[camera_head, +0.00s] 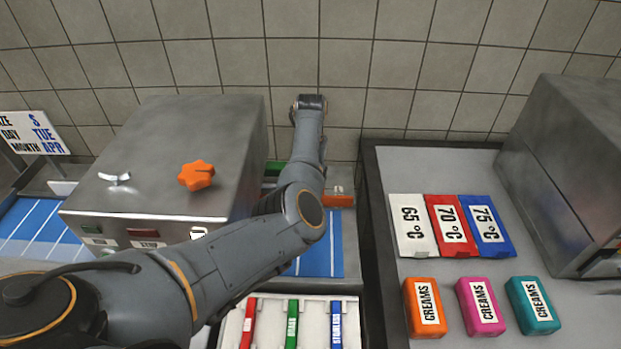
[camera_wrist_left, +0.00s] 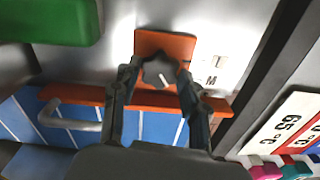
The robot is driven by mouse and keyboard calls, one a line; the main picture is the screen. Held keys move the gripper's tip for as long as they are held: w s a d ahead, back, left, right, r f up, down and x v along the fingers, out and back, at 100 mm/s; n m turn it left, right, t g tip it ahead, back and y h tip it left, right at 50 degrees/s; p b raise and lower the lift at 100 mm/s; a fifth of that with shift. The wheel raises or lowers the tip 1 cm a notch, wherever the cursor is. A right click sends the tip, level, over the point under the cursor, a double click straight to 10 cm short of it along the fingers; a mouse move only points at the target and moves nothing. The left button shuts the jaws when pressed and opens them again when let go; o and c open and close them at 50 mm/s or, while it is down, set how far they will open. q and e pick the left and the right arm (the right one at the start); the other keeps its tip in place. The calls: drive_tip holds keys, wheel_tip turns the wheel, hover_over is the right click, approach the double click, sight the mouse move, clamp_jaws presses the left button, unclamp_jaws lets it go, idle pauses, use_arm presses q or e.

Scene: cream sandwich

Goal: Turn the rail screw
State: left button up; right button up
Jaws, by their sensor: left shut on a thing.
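The rail screw is a dark grey lobed knob (camera_wrist_left: 160,73) in front of an orange plate (camera_wrist_left: 165,43), seen in the left wrist view. An orange rail (camera_wrist_left: 75,95) runs crosswise just below it. My left gripper (camera_wrist_left: 160,78) has its two fingers on either side of the knob and is shut on it. In the head view my left arm reaches across to the back wall and hides the gripper and the screw. Only an orange end piece (camera_head: 338,201) shows right of the arm. My right gripper is in neither view.
A steel box (camera_head: 150,130) with an orange star knob (camera_head: 196,175) stands left of the arm. A dark-edged counter at right holds temperature cards (camera_head: 450,225), CREAMS blocks (camera_head: 482,306) and another steel machine (camera_head: 570,170). A green block (camera_wrist_left: 55,20) is near the gripper.

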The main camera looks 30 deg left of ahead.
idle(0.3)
use_arm(q)
drive_tip(key=o, duration=1.2)
drive_tip(key=shift+c, duration=0.2)
drive_tip(key=shift+r, duration=0.1)
wheel_tip(320, 180, up, 12)
